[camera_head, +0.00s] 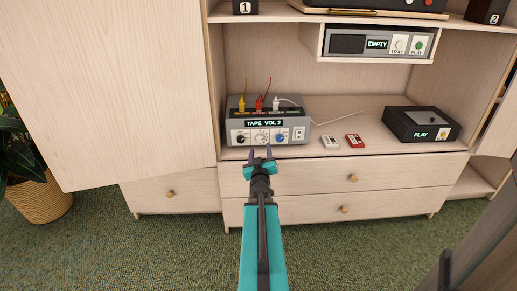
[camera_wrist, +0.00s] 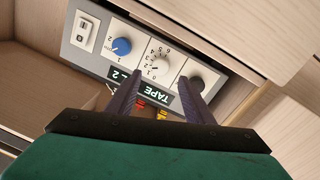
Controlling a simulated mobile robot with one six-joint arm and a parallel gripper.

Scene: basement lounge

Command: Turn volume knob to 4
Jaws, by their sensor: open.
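The grey amplifier (camera_head: 265,125) stands on the cabinet shelf, its display reading "TAPE VOL 2". Its front has a dark knob (camera_wrist: 194,84) at the left, a pale knob (camera_wrist: 157,66) with a numbered scale in the middle, and a blue knob (camera_wrist: 121,46) at the right; the wrist view shows this order reversed. My gripper (camera_head: 260,153) is open and empty, just in front of and slightly below the panel. In the wrist view its two dark fingertips (camera_wrist: 158,83) point at the panel on either side of the middle knob. I cannot tell whether they touch it.
Yellow, red and white plugs (camera_head: 259,104) stand on the amplifier's top. A white cassette (camera_head: 330,142) and a red cassette (camera_head: 355,140) lie to its right, before a black player (camera_head: 421,124). A pale cabinet door (camera_head: 110,90) stands open at left. Drawers (camera_head: 310,177) lie below.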

